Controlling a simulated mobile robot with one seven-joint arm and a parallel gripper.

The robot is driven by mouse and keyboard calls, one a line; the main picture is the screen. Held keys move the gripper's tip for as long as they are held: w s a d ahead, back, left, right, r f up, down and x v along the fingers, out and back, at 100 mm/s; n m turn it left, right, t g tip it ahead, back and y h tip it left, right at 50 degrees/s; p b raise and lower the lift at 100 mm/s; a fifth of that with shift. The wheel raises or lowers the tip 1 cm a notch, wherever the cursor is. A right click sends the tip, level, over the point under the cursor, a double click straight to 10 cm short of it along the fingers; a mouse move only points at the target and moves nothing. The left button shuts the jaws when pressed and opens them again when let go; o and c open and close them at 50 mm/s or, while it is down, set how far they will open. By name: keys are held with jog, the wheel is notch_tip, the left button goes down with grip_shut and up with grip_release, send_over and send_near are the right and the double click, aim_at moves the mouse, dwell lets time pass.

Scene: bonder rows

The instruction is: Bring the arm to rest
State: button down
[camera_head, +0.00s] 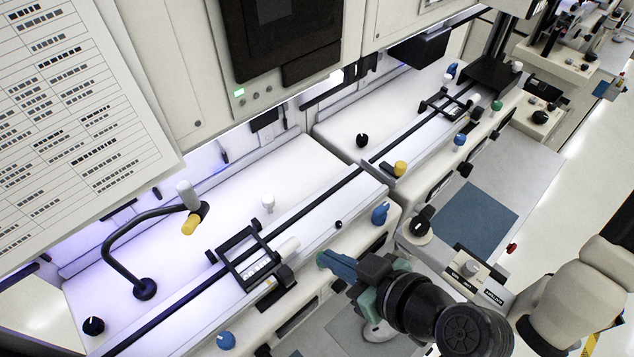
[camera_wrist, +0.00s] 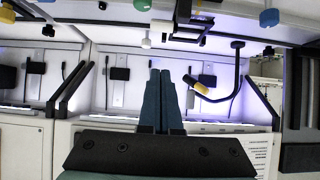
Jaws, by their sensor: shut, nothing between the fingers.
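My gripper (camera_head: 326,260) is at the lower middle of the head view, at the end of my arm, which reaches in from the right. Its blue fingers are shut and hold nothing. They point left, in front of the near bonder bench with its black frame (camera_head: 247,259). In the wrist view my gripper (camera_wrist: 160,74) shows its two fingers side by side in the middle, pressed together. I cannot tell the exact gap between the fingertips and the bench edge.
A bent black lamp arm with a yellow tip (camera_head: 190,224) stands on the bench. Blue knobs (camera_head: 380,213) stick out along the front. A black rail (camera_head: 318,205) runs across the bench. A blue mat (camera_head: 468,225) lies on a grey surface to the right. The aisle floor (camera_head: 590,150) is clear.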

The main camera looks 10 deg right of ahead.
jog(key=w+r+m+t+h+b, duration=0.2)
jog(key=w+r+t, duration=0.35)
jog(key=r, duration=0.55)
jog(key=w+r+m+t+h+b, duration=0.2)
jog(key=w+r+t+h+b, duration=0.3)
jog(key=r, duration=0.6)
jog(key=s+a+r+m+t, duration=0.1)
jog(key=s+a+r+t, duration=0.1)
jog(key=r, duration=0.5)
jog(key=s+a+r+m+t, duration=0.1)
jog(key=s+a+r+t, duration=0.1)
jog(key=r, duration=0.5)
jog(key=s+a+r+m+t, duration=0.1)
jog(key=s+r+t, duration=0.3)
jog(key=s+r, duration=0.2)
notch_tip(320, 180, up, 2)
jog(key=shift+a+b, duration=0.3)
jog(key=shift+a, duration=0.1)
jog(key=shift+s, duration=0.1)
